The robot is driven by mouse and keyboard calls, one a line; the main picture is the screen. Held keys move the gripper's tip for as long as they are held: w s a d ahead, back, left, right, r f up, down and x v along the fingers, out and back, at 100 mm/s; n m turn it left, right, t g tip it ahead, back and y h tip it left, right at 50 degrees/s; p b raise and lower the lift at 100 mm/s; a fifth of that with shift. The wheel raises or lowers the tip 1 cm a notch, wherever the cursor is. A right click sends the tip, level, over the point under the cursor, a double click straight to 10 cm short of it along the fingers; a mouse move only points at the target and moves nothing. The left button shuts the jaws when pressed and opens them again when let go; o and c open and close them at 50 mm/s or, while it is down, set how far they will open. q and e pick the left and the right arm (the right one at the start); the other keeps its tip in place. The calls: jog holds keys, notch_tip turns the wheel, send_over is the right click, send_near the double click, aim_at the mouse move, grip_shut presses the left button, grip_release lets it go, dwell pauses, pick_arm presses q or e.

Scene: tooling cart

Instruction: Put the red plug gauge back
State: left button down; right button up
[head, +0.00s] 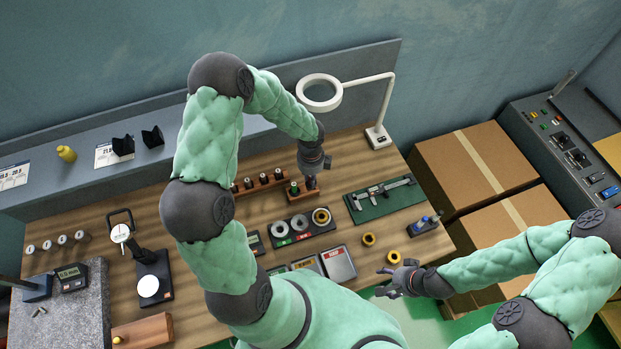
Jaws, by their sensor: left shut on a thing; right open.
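My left gripper (312,176) points down over the right part of a small wooden block (302,197) at the back middle of the bench. It is shut on the red plug gauge (311,184), which is mostly hidden by the fingers. I cannot tell whether the gauge sits in the block or just above it. A green-marked plug gauge (294,187) stands upright in the block, just left of my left gripper. My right gripper (385,283) is open and empty, past the bench's front right edge.
A wooden rack of dark gauges (262,185) stands left of the block. A tray of ring gauges (303,239) lies in front. A caliper on a green mat (384,200) lies right. A ring-shaped magnifier lamp (319,106) rises behind. My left arm hides some bench.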

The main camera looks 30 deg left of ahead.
pick_arm(q)
jog(key=shift+w+a+f, duration=0.3)
jog(key=shift+f, duration=0.2)
jog(key=shift+w+a+f, duration=0.25)
jog(key=shift+w+f, duration=0.05)
jog(key=shift+f, duration=0.2)
notch_tip(320, 180, down, 2)
jog(key=shift+f, duration=0.1)
jog(key=shift+w+f, duration=0.15)
jog(key=shift+f, duration=0.3)
jog(key=shift+f, duration=0.35)
jog(key=c, duration=1.2)
grip_release()
jog(key=shift+r, duration=0.1)
